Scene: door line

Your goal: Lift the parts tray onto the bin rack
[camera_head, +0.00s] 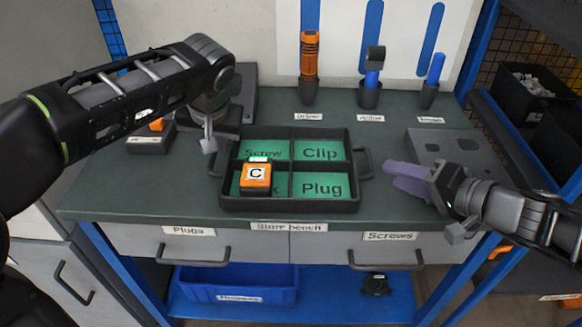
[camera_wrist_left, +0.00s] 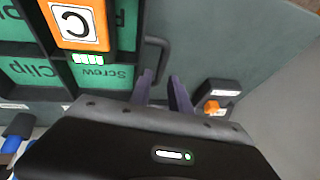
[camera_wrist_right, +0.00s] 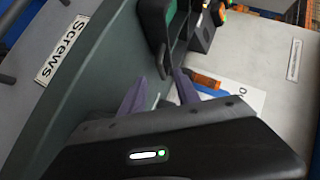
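The parts tray (camera_head: 290,206) lies flat on the bench, a black frame with four green compartments and a handle at each side. An orange block marked C (camera_head: 256,176) sits in its near left compartment. My left gripper (camera_wrist_left: 159,76) is open at the tray's left handle (camera_wrist_left: 160,50); in the head view its fingers are mostly hidden. My right gripper (camera_head: 393,175) is open and empty, just right of the tray's right handle (camera_head: 366,162), apart from it. The bin rack (camera_head: 487,108) stands at the right, partly out of view.
A grey plate with holes (camera_head: 440,146) lies on the bench behind my right gripper. Holders with an orange tool (camera_head: 309,55) and other tools stand at the back. A black bin of grey parts (camera_head: 537,84) is on the rack. A blue bin (camera_head: 236,284) sits below the bench.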

